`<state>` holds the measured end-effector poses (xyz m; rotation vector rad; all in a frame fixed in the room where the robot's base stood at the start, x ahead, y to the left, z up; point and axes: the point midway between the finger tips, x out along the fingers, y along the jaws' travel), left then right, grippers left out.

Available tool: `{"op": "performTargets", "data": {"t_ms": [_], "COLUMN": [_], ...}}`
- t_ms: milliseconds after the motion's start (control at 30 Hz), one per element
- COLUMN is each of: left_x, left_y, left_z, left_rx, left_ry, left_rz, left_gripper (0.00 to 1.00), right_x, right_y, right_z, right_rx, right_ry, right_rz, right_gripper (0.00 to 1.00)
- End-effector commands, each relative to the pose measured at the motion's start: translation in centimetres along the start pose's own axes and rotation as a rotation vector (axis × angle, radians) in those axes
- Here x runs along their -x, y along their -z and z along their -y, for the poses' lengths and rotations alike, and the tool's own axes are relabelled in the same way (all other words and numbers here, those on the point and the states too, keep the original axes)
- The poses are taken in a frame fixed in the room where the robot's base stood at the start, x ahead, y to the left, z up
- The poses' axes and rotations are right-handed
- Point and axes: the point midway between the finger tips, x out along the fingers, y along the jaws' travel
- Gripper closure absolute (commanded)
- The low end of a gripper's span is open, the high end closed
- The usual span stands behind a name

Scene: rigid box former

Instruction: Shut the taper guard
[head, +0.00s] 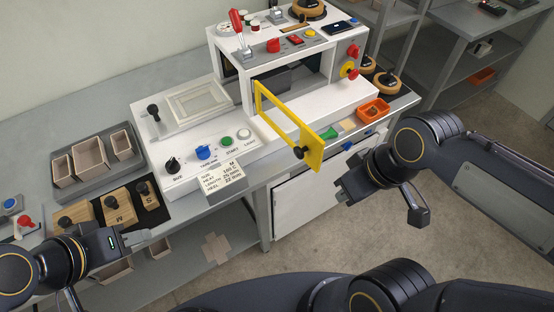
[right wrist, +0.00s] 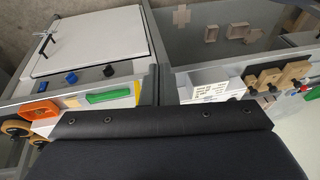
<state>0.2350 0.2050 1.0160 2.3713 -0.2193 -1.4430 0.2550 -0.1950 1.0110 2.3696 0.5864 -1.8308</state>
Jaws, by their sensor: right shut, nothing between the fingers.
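The taper guard is a yellow-framed panel (head: 313,150) with a black knob (head: 299,152). In the head view it stands open, swung out from the front opening of the white machine (head: 237,85) towards me. My right gripper (head: 343,191) is shut and empty, to the right of and nearer to me than the guard's free end, apart from it. My left gripper (head: 145,236) is at the lower left, beside the wooden blocks and far from the guard; its finger gap is not clear.
An orange bin (head: 373,110) stands on the bench right of the guard. A control panel with knobs and a label card (head: 221,181) lies left of it. A grey tray (head: 70,178) and wooden blocks (head: 117,205) are at left. The floor before the machine is free.

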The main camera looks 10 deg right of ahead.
Motion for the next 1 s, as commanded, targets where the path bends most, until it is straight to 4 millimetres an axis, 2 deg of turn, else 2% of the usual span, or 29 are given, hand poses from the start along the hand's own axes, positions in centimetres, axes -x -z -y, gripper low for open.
{"op": "performTargets", "data": {"t_ms": [267,467,567,700,800,900,1000], "left_x": [1.1,2.2,3.0,4.0,4.5,4.8,4.9], "left_y": [0.5,1.1,1.5,2.0,2.3,2.4,2.5], "left_z": [-0.5,-1.0,-1.4,-1.8,-2.0,-2.2,-2.2], "left_rx": [0.000,0.000,0.000,0.000,0.000,0.000,0.000], "left_ry": [0.000,0.000,0.000,0.000,0.000,0.000,0.000], "left_rz": [0.000,0.000,0.000,0.000,0.000,0.000,0.000], "left_gripper": [0.66,0.66,0.66,0.66,0.66,0.66,0.66], "right_x": [0.1,-0.3,-0.8,-2.0,-2.9,-3.7,-4.1], "right_y": [2.5,5.8,8.3,11.7,13.4,14.3,14.8], "right_z": [0.9,2.5,4.3,7.8,10.4,12.4,13.5], "right_rx": [0.316,0.663,0.916,1.260,1.443,1.564,1.625], "right_ry": [-0.053,-0.131,-0.205,-0.339,-0.430,-0.500,-0.541], "right_rz": [0.183,0.372,0.510,0.702,0.810,0.885,0.925], "right_gripper": [1.00,1.00,1.00,1.00,1.00,1.00,1.00]}}
